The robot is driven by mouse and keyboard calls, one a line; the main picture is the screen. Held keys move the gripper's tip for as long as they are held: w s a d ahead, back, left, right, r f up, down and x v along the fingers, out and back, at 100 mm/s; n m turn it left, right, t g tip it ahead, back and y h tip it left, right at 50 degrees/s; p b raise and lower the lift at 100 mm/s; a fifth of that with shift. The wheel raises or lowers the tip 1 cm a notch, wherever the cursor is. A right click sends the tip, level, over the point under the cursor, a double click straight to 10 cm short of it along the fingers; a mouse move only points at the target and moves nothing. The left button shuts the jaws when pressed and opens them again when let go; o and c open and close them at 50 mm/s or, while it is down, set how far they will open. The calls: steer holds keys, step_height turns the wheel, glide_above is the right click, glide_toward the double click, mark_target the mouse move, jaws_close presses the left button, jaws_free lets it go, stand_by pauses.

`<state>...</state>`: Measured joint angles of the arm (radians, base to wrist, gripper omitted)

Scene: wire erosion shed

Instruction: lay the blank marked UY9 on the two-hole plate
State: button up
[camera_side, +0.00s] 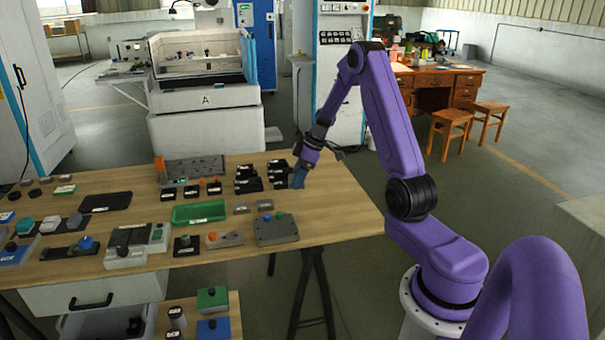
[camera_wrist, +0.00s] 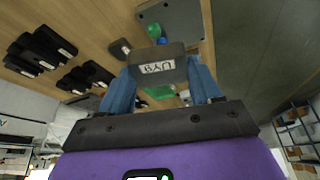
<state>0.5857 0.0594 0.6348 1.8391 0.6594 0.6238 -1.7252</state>
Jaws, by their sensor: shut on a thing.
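My gripper (camera_side: 297,181) is above the right part of the wooden table, beside the black blocks. In the wrist view its blue fingers (camera_wrist: 160,78) are shut on a dark grey blank (camera_wrist: 174,51) with a white label that appears to read UY9. The blank cannot be made out clearly in the side view. A grey plate (camera_side: 277,236) with a blue and a green knob lies near the table's front right; it also shows in the wrist view (camera_wrist: 186,17). I cannot tell for sure which piece is the two-hole plate.
Several black labelled blocks (camera_side: 247,186) stand left of my gripper. A green tray (camera_side: 200,212), two small grey pieces (camera_side: 265,204) and a grey plate with an orange knob (camera_side: 225,240) lie nearer the front. The table's right end (camera_side: 345,210) is clear.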

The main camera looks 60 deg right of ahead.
steer(key=n, duration=0.2)
steer(key=shift+w+a+n+g+y, duration=0.3)
steer(key=shift+a+y, duration=0.1)
steer(key=w+a+n+g, duration=0.2)
steer(key=a+n+g, duration=0.35)
steer(key=n, duration=0.85)
steer(key=n+g, duration=0.1)
steer(key=n, duration=0.3)
glide_above(277, 234)
steer(key=w+d, duration=0.1)
step_height(277, 234, down, 12)
steer(key=shift+f, duration=0.2)
steer(key=shift+f, duration=0.75)
steer(key=o, duration=1.7)
steer(key=shift+c, duration=0.2)
step_height(277, 234, up, 7)
